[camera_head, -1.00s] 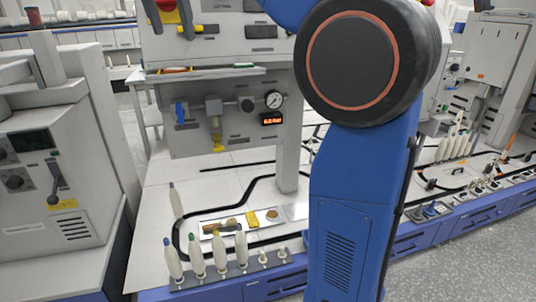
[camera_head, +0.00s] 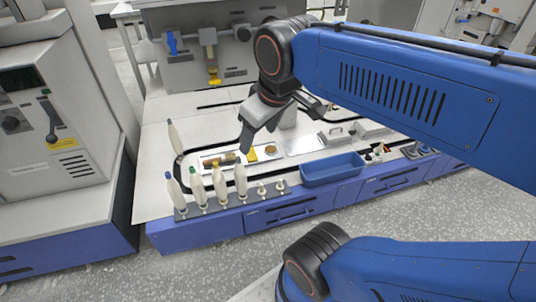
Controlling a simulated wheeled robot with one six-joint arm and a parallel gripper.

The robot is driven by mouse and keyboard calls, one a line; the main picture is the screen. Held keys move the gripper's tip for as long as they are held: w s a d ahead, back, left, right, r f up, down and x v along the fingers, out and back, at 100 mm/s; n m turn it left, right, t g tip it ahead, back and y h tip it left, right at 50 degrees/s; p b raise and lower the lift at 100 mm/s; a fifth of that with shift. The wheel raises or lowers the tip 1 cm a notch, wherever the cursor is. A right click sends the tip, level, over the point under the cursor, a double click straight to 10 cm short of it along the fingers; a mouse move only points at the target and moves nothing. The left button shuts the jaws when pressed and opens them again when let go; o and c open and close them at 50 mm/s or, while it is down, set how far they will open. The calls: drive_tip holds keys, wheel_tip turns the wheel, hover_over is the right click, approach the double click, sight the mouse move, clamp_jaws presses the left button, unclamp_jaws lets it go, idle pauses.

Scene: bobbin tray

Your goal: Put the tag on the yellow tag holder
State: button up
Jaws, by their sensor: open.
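A small yellow piece (camera_head: 252,155), which looks like the yellow tag holder, lies on a flat light tray (camera_head: 300,146) on the white worktop. A round tan piece (camera_head: 270,150) lies just right of it, and a brownish piece (camera_head: 228,159) lies to its left. I cannot tell which small piece is the tag. My gripper (camera_head: 259,133) is open and empty, pointing down above the tray, with its fingers close to the yellow piece in the picture. I cannot tell its height over the tray. The gripper hides part of the worktop behind.
A rack (camera_head: 232,202) with several cream bobbins and empty pegs stands at the front edge. A blue bin (camera_head: 332,168) is right of it. A single bobbin (camera_head: 175,138) stands at the left. A grey machine panel (camera_head: 205,60) rises behind.

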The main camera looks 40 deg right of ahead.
drive_tip(key=s+f+m, duration=0.2)
drive_tip(key=s+f, duration=0.1)
drive_tip(key=f, duration=0.3)
drive_tip(key=shift+s+m, duration=0.15)
drive_tip(key=shift+m, duration=0.25)
drive_tip(key=shift+r, duration=0.1)
idle(0.8)
